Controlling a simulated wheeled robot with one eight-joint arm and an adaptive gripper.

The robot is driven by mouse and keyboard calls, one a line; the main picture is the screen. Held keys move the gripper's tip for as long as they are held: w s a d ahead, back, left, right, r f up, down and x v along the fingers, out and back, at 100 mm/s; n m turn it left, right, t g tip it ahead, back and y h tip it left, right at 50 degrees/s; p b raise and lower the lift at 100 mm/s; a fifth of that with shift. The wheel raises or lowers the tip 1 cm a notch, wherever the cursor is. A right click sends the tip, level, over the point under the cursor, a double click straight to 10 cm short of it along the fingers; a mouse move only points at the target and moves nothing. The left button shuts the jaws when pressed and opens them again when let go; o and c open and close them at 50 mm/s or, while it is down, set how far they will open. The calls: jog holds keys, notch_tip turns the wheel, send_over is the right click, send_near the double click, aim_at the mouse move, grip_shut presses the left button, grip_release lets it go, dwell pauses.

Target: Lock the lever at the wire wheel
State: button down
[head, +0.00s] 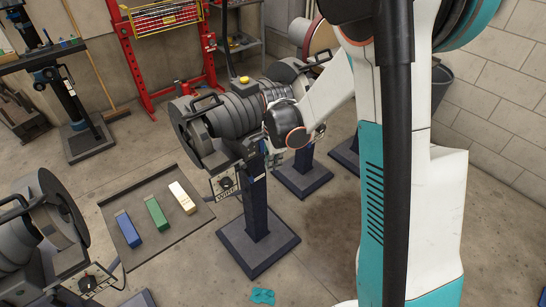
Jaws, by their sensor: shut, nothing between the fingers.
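A grey bench machine with a stack of wheel-like discs (232,117) stands on a dark blue pedestal (256,205) in the middle of the head view. I take it for the wire wheel, but cannot be sure. A black lever-like handle (206,101) shows at its upper left. A small control panel (225,184) with a dark knob and lettering too small to read hangs on its front. My arm reaches in from the upper right. My gripper (270,148) is shut and empty close to the machine's right side, mostly hidden by my wrist. Whether it touches the machine cannot be told.
A similar machine (48,225) stands at the lower left, and more stand behind. A dark mat (165,252) holds blue, green and white blocks. A red frame (134,70) with a yellow basket stands at the back. A teal item (262,296) lies on the floor near the front.

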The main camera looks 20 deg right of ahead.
aim_at(249, 174)
jog(key=shift+w+a+f+b, duration=0.15)
jog(key=shift+a+f+b, duration=0.35)
jog(key=shift+a, duration=0.5)
jog(key=shift+w+a+f+b, duration=0.1)
jog(key=shift+a+f+b, duration=0.15)
jog(key=shift+a+f, duration=0.6)
jog(key=shift+a+r, duration=0.1)
jog(key=shift+s+a+f+y+b, duration=0.15)
jog(key=shift+a+f+y+b, duration=0.3)
jog(key=shift+f+y, duration=0.1)
jog(key=shift+d, duration=0.1)
